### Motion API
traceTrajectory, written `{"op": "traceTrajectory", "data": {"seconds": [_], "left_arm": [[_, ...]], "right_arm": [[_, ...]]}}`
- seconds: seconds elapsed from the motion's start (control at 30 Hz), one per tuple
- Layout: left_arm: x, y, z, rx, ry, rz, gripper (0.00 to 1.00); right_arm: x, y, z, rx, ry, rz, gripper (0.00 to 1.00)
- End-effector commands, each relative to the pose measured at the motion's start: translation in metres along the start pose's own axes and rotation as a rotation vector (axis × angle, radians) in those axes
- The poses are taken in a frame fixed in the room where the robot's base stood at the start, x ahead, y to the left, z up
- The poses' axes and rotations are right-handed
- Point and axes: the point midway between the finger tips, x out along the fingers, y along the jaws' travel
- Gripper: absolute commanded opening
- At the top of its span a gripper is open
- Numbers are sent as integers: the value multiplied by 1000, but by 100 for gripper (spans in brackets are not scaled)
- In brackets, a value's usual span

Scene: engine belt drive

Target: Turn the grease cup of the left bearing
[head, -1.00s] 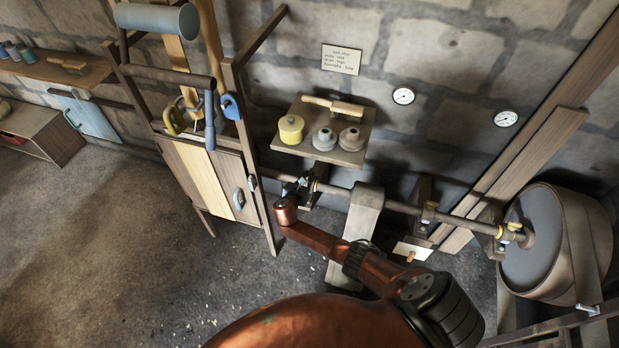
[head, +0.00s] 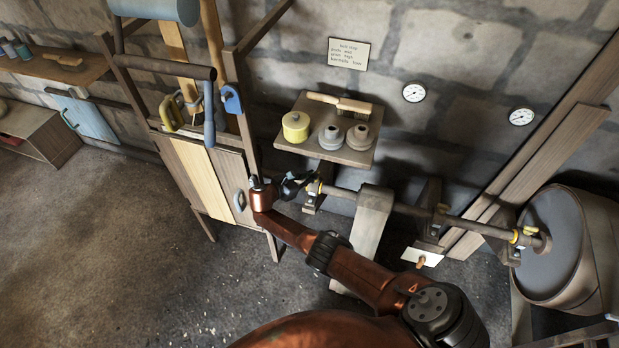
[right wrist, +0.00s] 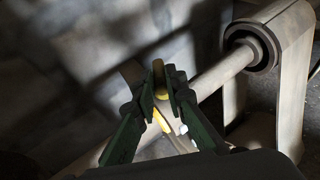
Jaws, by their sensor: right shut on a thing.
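The left bearing (head: 311,201) sits on the long shaft under the small wall shelf. Its yellow grease cup (head: 315,187) shows beside my right gripper (head: 303,184), which reaches it from the left. In the right wrist view, my right gripper (right wrist: 162,88) has its dark green fingers closed around the yellow cup (right wrist: 158,73). The fingers hide part of the cup. More yellow (right wrist: 163,121) shows between the fingers lower down. My left gripper is not in view.
The shelf (head: 290,139) holds a yellow pot, two grey pots and a brush. A wooden frame (head: 238,125) stands close left of my right arm.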

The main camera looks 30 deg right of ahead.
Motion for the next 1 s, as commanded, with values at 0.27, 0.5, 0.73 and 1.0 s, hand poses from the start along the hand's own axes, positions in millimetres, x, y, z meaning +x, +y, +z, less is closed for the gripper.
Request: {"op": "traceTrajectory", "data": {"seconds": [0.27,0.5,0.73,1.0], "left_arm": [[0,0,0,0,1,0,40],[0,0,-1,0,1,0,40],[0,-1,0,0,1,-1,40],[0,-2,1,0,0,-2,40]], "right_arm": [[3,-3,-1,-1,3,-7,13],[2,-2,-2,-2,2,-4,29],[0,0,-2,-3,3,-1,29],[-24,0,-2,0,3,2,29]]}}
